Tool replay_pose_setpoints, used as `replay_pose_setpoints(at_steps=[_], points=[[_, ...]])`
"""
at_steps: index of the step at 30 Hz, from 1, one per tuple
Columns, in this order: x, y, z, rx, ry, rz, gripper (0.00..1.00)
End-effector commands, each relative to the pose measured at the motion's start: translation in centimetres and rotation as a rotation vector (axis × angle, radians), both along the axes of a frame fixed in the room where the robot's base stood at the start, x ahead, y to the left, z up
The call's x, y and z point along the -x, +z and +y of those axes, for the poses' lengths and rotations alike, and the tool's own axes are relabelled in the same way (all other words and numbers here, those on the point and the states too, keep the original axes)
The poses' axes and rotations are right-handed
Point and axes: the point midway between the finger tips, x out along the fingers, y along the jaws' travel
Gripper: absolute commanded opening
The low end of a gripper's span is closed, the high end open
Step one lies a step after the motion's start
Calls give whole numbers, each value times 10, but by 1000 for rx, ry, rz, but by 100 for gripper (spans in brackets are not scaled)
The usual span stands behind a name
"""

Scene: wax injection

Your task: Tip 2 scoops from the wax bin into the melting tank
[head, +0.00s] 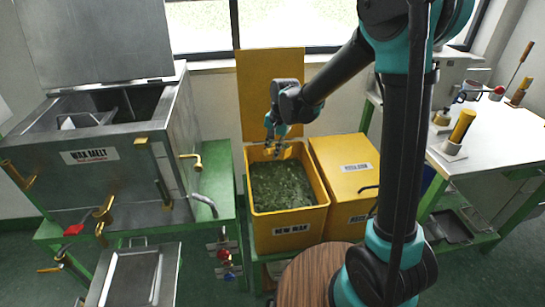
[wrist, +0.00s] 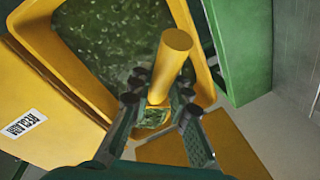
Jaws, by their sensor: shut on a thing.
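The yellow wax bin (head: 290,232), labelled NEW WAX, stands open with green wax flakes (head: 281,186) inside. It also shows in the wrist view (wrist: 75,75). My gripper (head: 276,143) is over the back part of this bin. In the wrist view my gripper (wrist: 158,108) is shut on a yellow cylindrical handle (wrist: 172,65), taken as the scoop's. A small patch of green flakes (wrist: 153,117) shows between the fingers at its base; the scoop's bowl is not clearly visible. The steel melting tank (head: 180,160), labelled WAX MELT, stands at left with its lid (head: 95,40) raised.
A closed yellow bin (head: 345,160) stands right of the open one, and the open bin's raised lid (head: 270,85) is behind it. A white-topped bench (head: 500,140) with tools is at right. A round wooden top (head: 305,275) is in front. Brass valves (head: 104,210) jut from the tank.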

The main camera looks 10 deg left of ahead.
Motion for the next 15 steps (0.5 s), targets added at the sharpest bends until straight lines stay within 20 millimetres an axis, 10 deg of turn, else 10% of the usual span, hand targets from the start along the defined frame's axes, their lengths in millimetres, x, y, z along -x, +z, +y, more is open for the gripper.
replay_pose_setpoints(at_steps=[15], points=[[0,37,0,0,0,0,0]])
